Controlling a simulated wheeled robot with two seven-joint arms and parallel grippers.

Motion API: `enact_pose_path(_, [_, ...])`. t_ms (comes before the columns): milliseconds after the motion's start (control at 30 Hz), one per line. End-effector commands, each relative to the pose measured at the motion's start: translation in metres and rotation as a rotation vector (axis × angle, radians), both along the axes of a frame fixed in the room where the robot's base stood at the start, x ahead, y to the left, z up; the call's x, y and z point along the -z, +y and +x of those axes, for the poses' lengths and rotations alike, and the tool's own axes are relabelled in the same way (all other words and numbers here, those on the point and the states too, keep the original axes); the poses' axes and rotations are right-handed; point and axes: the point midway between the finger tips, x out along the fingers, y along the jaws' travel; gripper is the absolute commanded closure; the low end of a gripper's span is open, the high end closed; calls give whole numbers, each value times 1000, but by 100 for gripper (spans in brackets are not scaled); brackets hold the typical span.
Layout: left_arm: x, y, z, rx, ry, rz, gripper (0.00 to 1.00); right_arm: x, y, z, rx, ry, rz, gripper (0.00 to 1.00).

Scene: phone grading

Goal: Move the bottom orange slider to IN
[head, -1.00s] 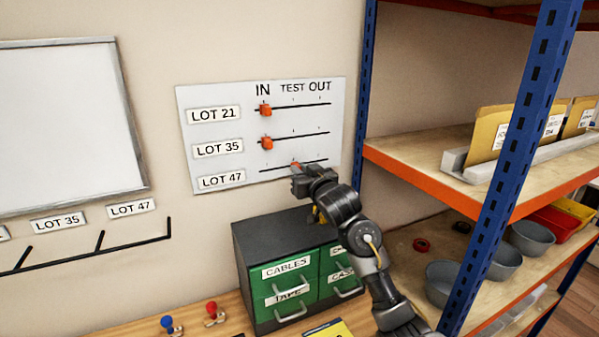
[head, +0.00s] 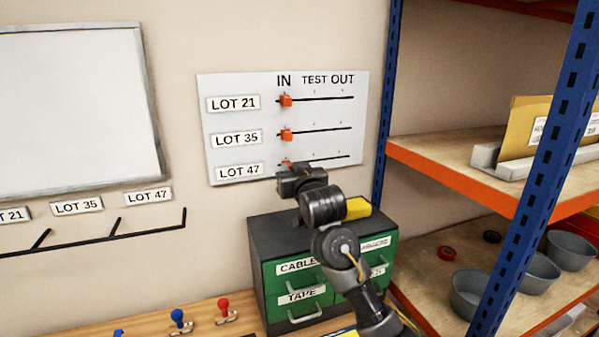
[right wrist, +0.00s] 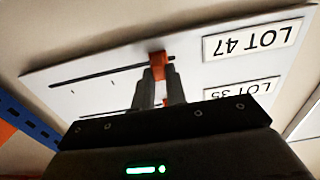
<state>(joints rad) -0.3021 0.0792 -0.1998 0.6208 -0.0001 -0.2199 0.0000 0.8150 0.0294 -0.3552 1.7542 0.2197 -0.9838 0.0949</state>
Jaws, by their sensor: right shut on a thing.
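The white board (head: 235,88) on the wall has three slider tracks under IN, TEST and OUT. The bottom orange slider (head: 285,163), in the LOT 47 row (head: 239,171), is at the left end of its track, under IN and in line with the two sliders above. My right gripper (head: 290,172) covers its lower part. In the right wrist view, upside down, my right gripper's fingers (right wrist: 160,88) are shut on the bottom orange slider (right wrist: 158,62), near the track's LOT 47 label end. My left gripper is not in view.
The LOT 21 slider (head: 286,100) and LOT 35 slider (head: 286,134) are both under IN. A green-fronted drawer cabinet (head: 262,235) stands below the board. A blue shelf post (head: 388,100) is to the right.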

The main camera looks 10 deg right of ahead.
Motion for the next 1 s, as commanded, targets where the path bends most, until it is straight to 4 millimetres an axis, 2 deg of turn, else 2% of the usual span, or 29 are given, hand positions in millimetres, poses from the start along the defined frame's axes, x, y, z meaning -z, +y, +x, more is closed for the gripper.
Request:
enact_pose_path(33, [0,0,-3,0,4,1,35,2,3,-1,-5,4,-3,84])
enact_pose_path(200, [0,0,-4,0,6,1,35,2,1,-1,-2,3,-3,64])
enact_pose_path(567, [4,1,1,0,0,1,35,2,-2,-7,1,0,-2,64])
enact_pose_path(667, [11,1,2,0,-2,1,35,4,-3,-20,0,-1,-2,64])
enact_pose_path(833, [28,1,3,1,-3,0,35,6,-7,-59,-2,-4,-2,64])
enact_pose_path(1000, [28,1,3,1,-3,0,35,-2,-9,-86,-1,-4,-7,64])
